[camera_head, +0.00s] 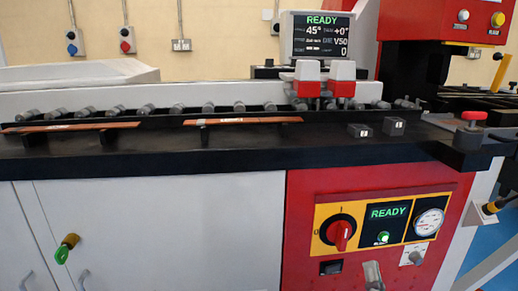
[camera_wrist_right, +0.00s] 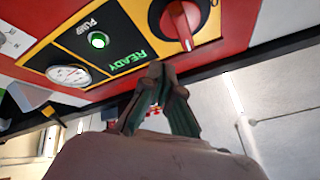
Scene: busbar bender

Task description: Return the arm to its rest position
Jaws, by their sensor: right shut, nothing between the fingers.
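My right gripper (camera_head: 373,272) shows at the bottom edge of the head view, in front of the red control panel (camera_head: 300,215). In the right wrist view its fingers (camera_wrist_right: 156,72) come together at the tips with nothing held. The fingers appear apart from the panel, below the READY display (camera_head: 389,211). The red rotary switch (camera_head: 340,233) is up and to the left of the gripper. It also shows in the right wrist view (camera_wrist_right: 180,22). The green-lit pump button (camera_head: 383,237) is just above the gripper. My left gripper is not in view.
The black bench edge (camera_head: 240,165) juts out above the panel. Copper bars (camera_head: 243,121) lie along the rollers. A pressure gauge (camera_head: 429,222) is on the panel's right. A cabinet door (camera_head: 160,230) with a key (camera_head: 66,247) stands at left. A red-topped knob (camera_head: 473,116) is at right.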

